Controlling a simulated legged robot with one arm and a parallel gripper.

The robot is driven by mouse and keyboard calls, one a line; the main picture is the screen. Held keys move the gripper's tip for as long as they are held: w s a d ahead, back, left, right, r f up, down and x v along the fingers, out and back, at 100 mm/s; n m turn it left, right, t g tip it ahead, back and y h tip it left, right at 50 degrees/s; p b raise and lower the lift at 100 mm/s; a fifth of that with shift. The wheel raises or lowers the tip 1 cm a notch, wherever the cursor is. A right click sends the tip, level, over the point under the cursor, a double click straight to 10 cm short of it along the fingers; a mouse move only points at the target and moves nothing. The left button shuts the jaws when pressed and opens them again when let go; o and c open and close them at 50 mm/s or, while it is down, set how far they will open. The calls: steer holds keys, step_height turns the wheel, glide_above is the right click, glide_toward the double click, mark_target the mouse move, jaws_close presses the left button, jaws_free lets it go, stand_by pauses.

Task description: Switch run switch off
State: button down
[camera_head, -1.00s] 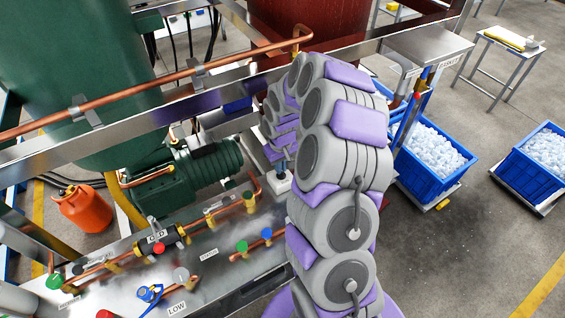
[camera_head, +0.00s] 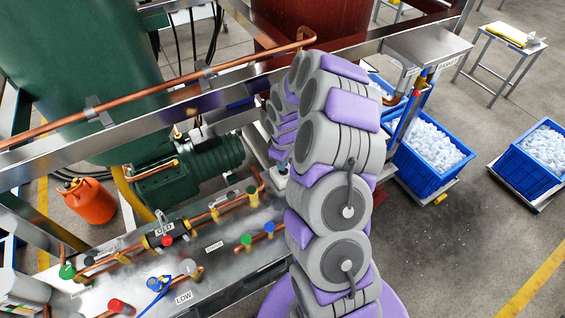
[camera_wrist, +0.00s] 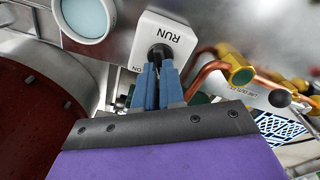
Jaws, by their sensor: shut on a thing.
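The run switch (camera_wrist: 184,28) is a white box with the word RUN on its face and a black round knob (camera_wrist: 159,53) near its middle. My gripper (camera_wrist: 158,70) is in the wrist view, its blue fingers closed together on the knob. Part of an "ON" mark shows beside the fingers at the lower left. The fingers cover much of the knob, so its exact turn is hard to tell. In the head view my arm hides the gripper and the switch.
A round gauge or window (camera_wrist: 85,15) sits left of the switch. Copper pipe (camera_wrist: 207,72) with a green-and-brass fitting is close on the right. A dark red vessel (camera_wrist: 35,115) is at lower left. Blue ice crates (camera_head: 425,178) stand on the floor right of my arm.

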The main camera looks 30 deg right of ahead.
mark_target(284, 178)
steer(key=shift+g, duration=0.5)
steer(key=s+f, duration=0.1)
steer(key=s+a+f, duration=0.1)
steer(key=f, duration=0.1)
steer(key=shift+s, duration=0.4)
steer(key=c, duration=1.3)
jaws_free()
steer(key=shift+d+r, duration=0.1)
steer(key=shift+r, duration=0.1)
steer(key=shift+o, duration=0.2)
steer(key=shift+w+d+r, duration=0.1)
steer(key=shift+w+r, duration=0.25)
steer(key=shift+r, duration=0.2)
steer(key=shift+o, duration=0.4)
step_height(284, 178, up, 12)
steer(key=w+p, duration=0.1)
steer(key=shift+w+d+t, duration=0.25)
steer(key=shift+t, duration=0.15)
steer(key=shift+w+a+r, duration=0.1)
steer(key=shift+a+r, duration=0.05)
steer(key=shift+r, duration=0.5)
steer(key=shift+d, duration=0.2)
